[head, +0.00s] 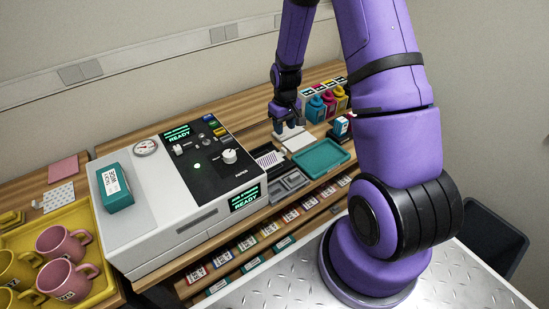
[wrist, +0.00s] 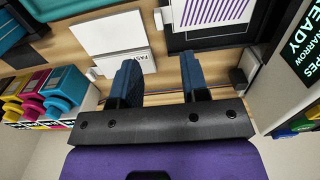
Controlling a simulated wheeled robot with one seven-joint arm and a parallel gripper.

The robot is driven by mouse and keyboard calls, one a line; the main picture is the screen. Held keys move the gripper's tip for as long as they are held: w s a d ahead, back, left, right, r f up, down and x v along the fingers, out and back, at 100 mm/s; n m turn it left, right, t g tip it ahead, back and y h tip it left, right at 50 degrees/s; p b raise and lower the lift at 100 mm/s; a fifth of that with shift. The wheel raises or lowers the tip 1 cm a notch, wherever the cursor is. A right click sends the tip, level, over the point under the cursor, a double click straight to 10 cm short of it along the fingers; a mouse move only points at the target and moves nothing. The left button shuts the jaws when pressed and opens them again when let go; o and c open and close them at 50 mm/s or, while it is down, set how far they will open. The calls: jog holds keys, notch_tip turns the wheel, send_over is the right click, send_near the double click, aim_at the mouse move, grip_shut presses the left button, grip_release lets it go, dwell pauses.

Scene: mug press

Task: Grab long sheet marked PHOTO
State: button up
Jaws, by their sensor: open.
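I cannot read the word PHOTO on any sheet. Two white sheets or pads lie on the wooden counter in the wrist view: a plain one (wrist: 113,34) and, beside it, one (wrist: 140,62) with a small dark label whose word I cannot read for sure. They also show as pale pieces (head: 300,142) in the head view. A purple-striped sheet (wrist: 216,10) lies in a dark frame nearby. My gripper (wrist: 160,70) is open with nothing between its fingers. In the head view my gripper (head: 290,131) hangs over the counter near the white sheets; one finger overlaps the labelled sheet.
The white press (head: 130,225) with READY displays stands to the left. A teal tray (head: 322,160) lies close to my gripper. Coloured ink bottles (head: 325,102) stand behind it. Pink and yellow mugs (head: 62,245) fill a yellow tray at far left.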

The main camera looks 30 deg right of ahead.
aim_at(284, 149)
jog(key=shift+d+f, duration=0.1)
jog(key=shift+f, duration=4.9)
grip_shut()
